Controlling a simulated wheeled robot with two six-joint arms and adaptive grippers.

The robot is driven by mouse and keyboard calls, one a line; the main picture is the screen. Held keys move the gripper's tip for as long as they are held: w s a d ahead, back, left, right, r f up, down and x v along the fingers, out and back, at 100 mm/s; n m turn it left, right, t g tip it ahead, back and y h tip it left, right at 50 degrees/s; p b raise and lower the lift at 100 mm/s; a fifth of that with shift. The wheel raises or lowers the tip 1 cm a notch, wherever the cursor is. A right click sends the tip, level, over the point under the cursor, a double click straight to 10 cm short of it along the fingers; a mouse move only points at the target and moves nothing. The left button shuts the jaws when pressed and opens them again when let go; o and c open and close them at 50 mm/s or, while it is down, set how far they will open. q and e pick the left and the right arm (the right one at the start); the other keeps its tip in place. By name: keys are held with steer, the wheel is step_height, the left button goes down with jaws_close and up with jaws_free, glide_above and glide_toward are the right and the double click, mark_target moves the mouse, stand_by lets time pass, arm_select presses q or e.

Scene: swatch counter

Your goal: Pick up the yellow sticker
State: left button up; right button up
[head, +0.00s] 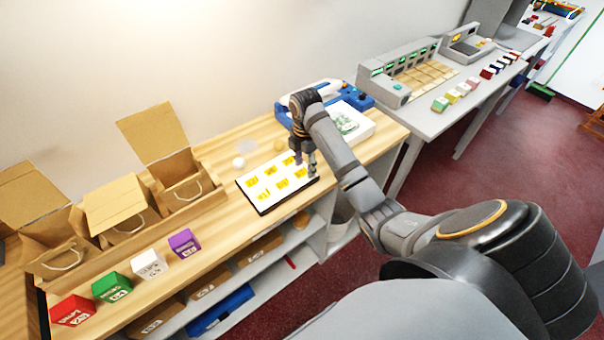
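Several yellow stickers lie in two rows on a white sheet with a dark edge (241,184) on the wooden counter. Among them are one at the left (252,183), one in the front row (282,184) and one at the right (300,172). My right gripper (306,168) points down over the right end of the sheet, close to the right-hand stickers. Its fingers are small and dark here, and I cannot tell whether they are open or touch a sticker. My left gripper is not in view.
Behind my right arm are a blue and white device (323,90) and a white box (357,128). Open cardboard boxes (120,208) stand at the left, with red (72,310), green (112,287), white (148,264) and purple (184,243) blocks in front. A grey table (430,122) stands at right.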

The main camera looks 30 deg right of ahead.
mark_target(306, 171)
steer(key=c, duration=0.6)
steer(key=shift+r, duration=0.25)
steer(key=r+p, duration=0.3)
steer(key=r, duration=0.1)
steer(key=shift+s+d+r+p, duration=0.1)
steer(key=shift+s+d+p, duration=0.1)
steer(key=shift+p, duration=0.15)
steer(key=s+d+r+p, duration=0.3)
steer(key=s+d+r, duration=0.4)
steer(key=s, duration=0.4)
steer(key=shift+s+d+r, duration=0.15)
steer(key=shift+r, duration=0.55)
